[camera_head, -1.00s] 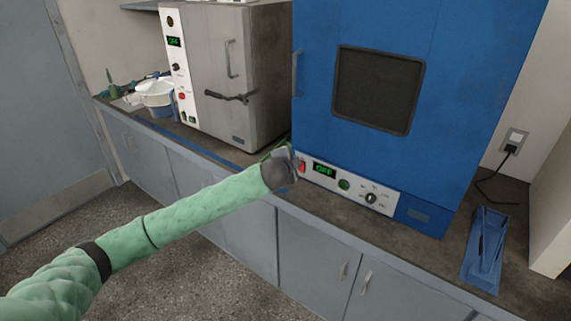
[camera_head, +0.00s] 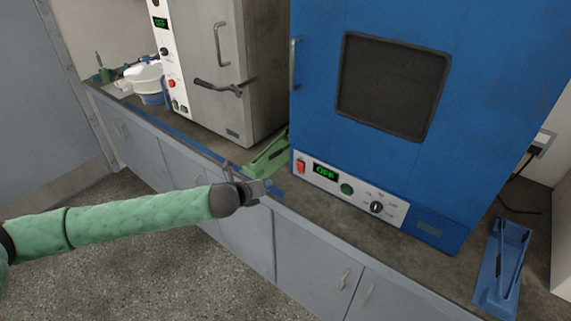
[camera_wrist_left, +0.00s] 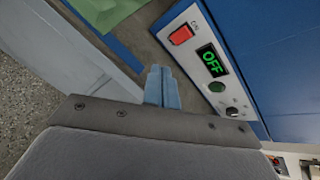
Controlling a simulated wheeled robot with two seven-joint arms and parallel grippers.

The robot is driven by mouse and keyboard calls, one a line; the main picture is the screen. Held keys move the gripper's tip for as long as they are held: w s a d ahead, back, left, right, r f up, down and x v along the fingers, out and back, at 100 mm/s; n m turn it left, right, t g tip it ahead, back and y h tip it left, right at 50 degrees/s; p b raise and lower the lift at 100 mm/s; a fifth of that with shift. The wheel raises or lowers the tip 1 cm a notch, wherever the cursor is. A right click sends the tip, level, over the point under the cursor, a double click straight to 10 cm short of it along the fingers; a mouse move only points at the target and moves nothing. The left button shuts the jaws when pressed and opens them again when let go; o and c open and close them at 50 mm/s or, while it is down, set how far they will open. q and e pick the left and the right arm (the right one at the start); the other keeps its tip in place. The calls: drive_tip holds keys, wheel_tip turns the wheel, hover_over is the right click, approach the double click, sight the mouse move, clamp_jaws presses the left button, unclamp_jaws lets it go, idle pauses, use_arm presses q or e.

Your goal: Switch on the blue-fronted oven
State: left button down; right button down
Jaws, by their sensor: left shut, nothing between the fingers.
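The blue-fronted oven (camera_head: 460,60) stands on the counter with its door closed. Its white control panel (camera_head: 330,178) runs along the bottom front. The panel has a red rocker switch (camera_head: 301,166), a display (camera_head: 326,172) reading OFF, a green button (camera_head: 346,189) and a black knob (camera_head: 376,207). In the left wrist view the red switch (camera_wrist_left: 181,34) and the OFF display (camera_wrist_left: 211,60) are beyond the fingertips. My left gripper (camera_head: 266,187) is shut and empty, in front of the counter edge, below and left of the switch, apart from the panel. My right gripper is not in view.
A grey oven (camera_head: 205,65) with a white panel, also reading OFF, stands left. A green tray (camera_head: 268,158) lies between the ovens. A blue tray (camera_head: 503,262) lies at right. White bowls (camera_head: 145,80) sit far left. Free room lies before the counter.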

sight(300, 166)
use_arm(q)
drive_tip(key=shift+s+d+r+m+h, duration=0.1)
drive_tip(key=shift+d+r+m+h, duration=0.1)
drive_tip(key=shift+m, duration=1.1)
drive_tip(key=shift+s+d+r+m+h, duration=0.1)
drive_tip(key=shift+d+m+h, duration=0.1)
drive_tip(key=shift+m, duration=1.1)
drive_tip(key=shift+s+d+r+m+h, duration=0.1)
drive_tip(key=shift+d+r+m+h, duration=0.1)
drive_tip(key=shift+m, duration=1.1)
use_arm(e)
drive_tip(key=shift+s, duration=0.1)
use_arm(q)
drive_tip(key=shift+w+f, duration=0.1)
